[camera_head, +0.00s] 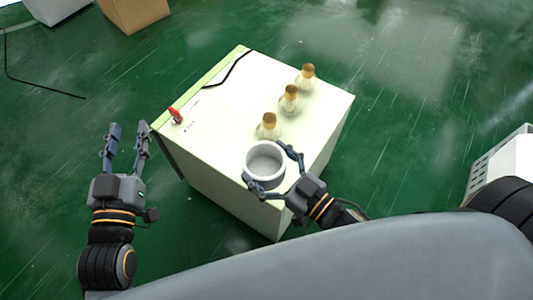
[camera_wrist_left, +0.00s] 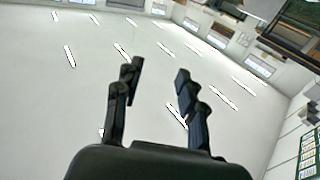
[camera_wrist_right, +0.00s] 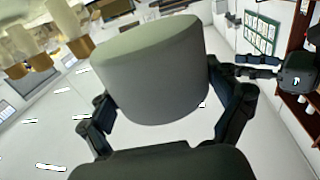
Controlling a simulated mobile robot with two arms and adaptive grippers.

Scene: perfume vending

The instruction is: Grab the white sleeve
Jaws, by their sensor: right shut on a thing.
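The white sleeve (camera_head: 264,176) is a short round cylinder, open at the top, at the near edge of the white box-shaped cabinet (camera_head: 231,106). My right gripper (camera_head: 276,168) has its fingers on opposite sides of the sleeve and is shut on it. In the right wrist view the sleeve (camera_wrist_right: 155,70) fills the space between the fingers. I cannot tell whether it touches the cabinet top. My left gripper (camera_head: 127,132) is open and empty, to the left of the cabinet. The left wrist view shows its two fingers (camera_wrist_left: 157,80) apart with nothing between them.
Three bottles with gold caps stand in a row on the cabinet: the near one (camera_head: 268,127), the middle one (camera_head: 289,98) and the far one (camera_head: 306,77). A small red object (camera_head: 175,115) is at its left corner. A brown box (camera_head: 134,13) is on the green floor behind.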

